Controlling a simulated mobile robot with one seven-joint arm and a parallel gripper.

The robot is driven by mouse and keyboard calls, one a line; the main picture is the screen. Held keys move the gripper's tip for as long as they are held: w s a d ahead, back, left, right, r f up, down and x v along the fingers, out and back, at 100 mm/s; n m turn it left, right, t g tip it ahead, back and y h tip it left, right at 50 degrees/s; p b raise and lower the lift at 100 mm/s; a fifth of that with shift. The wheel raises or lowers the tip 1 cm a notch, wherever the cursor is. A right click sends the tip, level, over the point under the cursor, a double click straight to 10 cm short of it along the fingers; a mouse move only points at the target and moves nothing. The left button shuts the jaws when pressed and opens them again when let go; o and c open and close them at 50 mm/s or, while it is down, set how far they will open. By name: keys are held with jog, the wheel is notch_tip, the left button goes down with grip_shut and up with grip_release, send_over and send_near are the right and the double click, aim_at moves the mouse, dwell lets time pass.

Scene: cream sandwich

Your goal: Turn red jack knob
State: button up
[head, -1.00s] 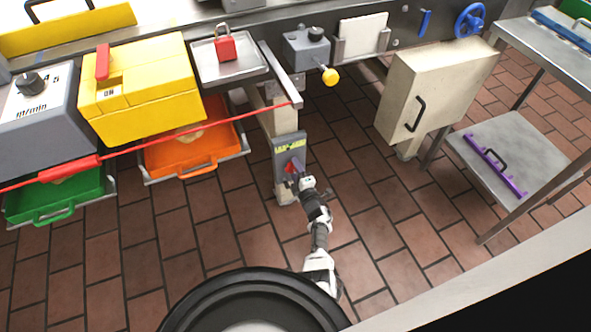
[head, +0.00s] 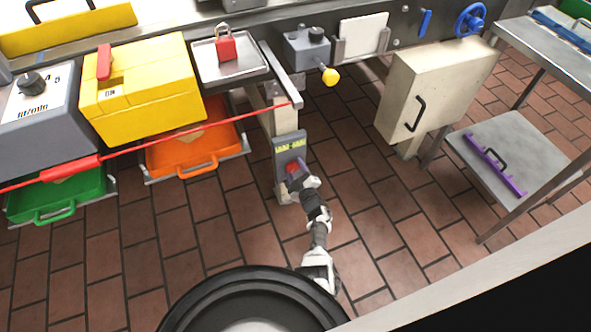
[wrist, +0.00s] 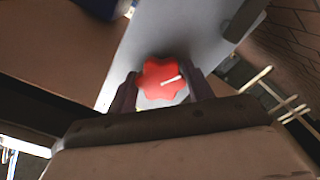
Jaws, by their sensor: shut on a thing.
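The red jack knob (wrist: 160,80) has a lobed rim and a white pointer line. It sits on a grey panel (wrist: 185,32) on the front of a post, low above the floor. My gripper (wrist: 161,90) is shut on the knob, with one dark finger on each side of it in the wrist view. In the head view my gripper (head: 301,172) is at the lower part of the grey panel (head: 289,148), and it hides most of the red knob (head: 291,169).
A red cord (head: 215,127) runs across to the post above the panel. Orange (head: 180,168) and green (head: 55,212) bins are at left. A beige cabinet (head: 425,85) with a black handle is at right. The brick floor around the post is mostly clear.

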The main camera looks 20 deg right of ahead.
jog(key=shift+s+f, duration=0.1)
dwell(0.3)
jog(key=o, duration=1)
jog(key=shift+s+d+p, duration=0.2)
jog(key=shift+s+p, duration=3.5)
jog(key=shift+s, duration=3.15)
